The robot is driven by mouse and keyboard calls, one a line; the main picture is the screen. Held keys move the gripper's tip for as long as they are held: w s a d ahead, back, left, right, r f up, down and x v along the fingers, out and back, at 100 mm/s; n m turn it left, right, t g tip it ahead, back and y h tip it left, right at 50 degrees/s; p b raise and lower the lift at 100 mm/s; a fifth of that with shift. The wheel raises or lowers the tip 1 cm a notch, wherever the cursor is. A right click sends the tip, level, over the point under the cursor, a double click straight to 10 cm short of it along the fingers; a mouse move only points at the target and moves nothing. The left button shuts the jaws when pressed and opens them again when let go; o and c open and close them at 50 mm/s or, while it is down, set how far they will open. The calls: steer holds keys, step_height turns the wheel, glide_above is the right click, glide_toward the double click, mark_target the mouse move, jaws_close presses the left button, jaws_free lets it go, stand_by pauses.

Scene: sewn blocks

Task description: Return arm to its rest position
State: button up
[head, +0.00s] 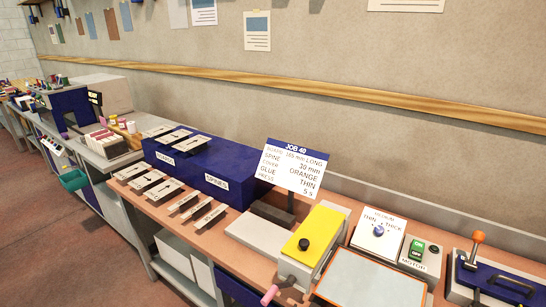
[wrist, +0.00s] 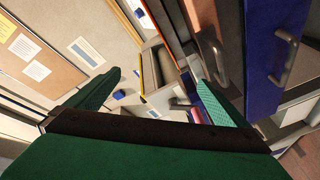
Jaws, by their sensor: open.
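My gripper (wrist: 148,88) shows in the wrist view with its two green fingers spread wide apart. Nothing is between the fingertips. It points toward a wall, cabinets and drawers seen at a steep tilt, and touches none of them that I can see. In the head view neither my arm nor my gripper appears.
In the head view a workbench (head: 150,208) runs along the wall. It carries a blue box (head: 229,160), a job sign (head: 292,168), a yellow-topped device (head: 315,232) and a green motor switch (head: 417,249). In the wrist view a blue drawer front (wrist: 262,50) with a metal handle is at right.

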steer(key=s+a+f+m+y, duration=0.1)
steer(key=s+a, duration=0.3)
steer(key=s, duration=0.4)
steer(key=s+a+f+m+g+y, duration=0.1)
steer(key=s+a+f+m, duration=0.3)
steer(key=s, duration=0.5)
steer(key=s+a+f+m+g+y, duration=0.1)
steer(key=s+a+f+m+y, duration=0.1)
steer(key=s, duration=0.6)
steer(key=shift+s+a+f+y, duration=0.4)
steer(key=shift+a+f, duration=0.15)
steer(key=shift+a, duration=0.55)
